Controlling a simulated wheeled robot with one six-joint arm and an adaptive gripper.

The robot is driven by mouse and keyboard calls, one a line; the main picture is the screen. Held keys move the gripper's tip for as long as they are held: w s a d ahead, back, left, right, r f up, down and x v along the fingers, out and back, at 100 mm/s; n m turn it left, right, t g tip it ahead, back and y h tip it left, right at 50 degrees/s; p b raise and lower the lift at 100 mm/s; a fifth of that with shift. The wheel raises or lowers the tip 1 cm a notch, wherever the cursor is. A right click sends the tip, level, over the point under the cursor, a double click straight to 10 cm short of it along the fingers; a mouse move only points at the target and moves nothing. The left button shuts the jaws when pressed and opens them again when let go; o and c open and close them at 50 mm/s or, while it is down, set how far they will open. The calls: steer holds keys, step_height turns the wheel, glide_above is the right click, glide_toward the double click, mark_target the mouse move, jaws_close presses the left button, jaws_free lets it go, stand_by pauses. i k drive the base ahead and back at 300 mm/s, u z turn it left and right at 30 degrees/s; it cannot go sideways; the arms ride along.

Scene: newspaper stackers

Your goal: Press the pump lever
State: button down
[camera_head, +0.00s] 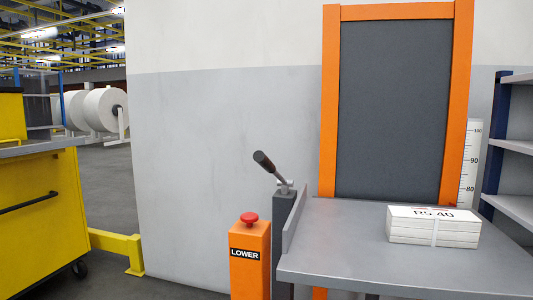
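The pump lever (271,168) has a dark grip and a grey metal shaft. It sits on top of a dark post (283,213) at the left edge of the grey lift table (390,265). The lever tilts up and to the left, with its grip end raised. Nothing touches it. My gripper is not in view.
An orange post (249,270) labelled LOWER, with a red button (249,217), stands just left of the lever. A strapped white bundle (433,227) lies on the table. Grey shelves (515,145) stand right, a yellow cart (45,215) left. Floor shows between cart and wall.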

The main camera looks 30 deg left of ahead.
mark_target(261, 158)
steer(key=u, duration=0.7)
steer(key=i, duration=0.35)
steer(key=u, duration=0.05)
